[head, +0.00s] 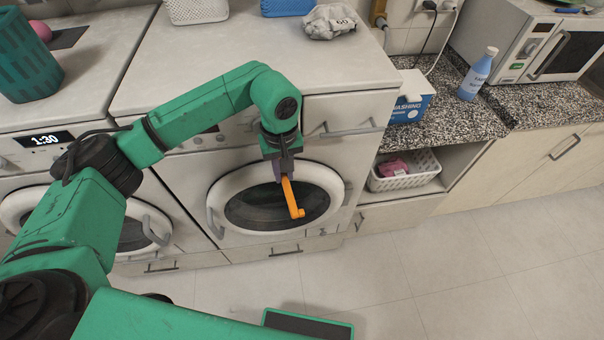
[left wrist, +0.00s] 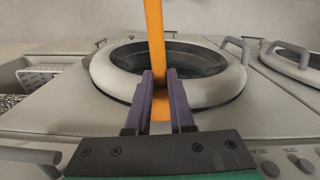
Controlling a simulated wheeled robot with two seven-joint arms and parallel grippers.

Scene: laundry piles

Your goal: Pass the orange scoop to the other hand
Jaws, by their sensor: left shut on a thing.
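The orange scoop (head: 292,198) is long and thin with a short bent end at the bottom. My left gripper (head: 284,172) is shut on its upper part and holds it in the air in front of a washing machine door. In the left wrist view, the scoop (left wrist: 155,45) runs up from between the two dark purple fingers of my left gripper (left wrist: 160,88). My right gripper is not in view.
A washing machine's round door (head: 225,190) is behind the scoop. A blue-and-white washing box (head: 411,97) and a blue bottle (head: 478,74) stand on the granite counter. A white basket (head: 405,182) sits on a shelf below. The floor at lower right is clear.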

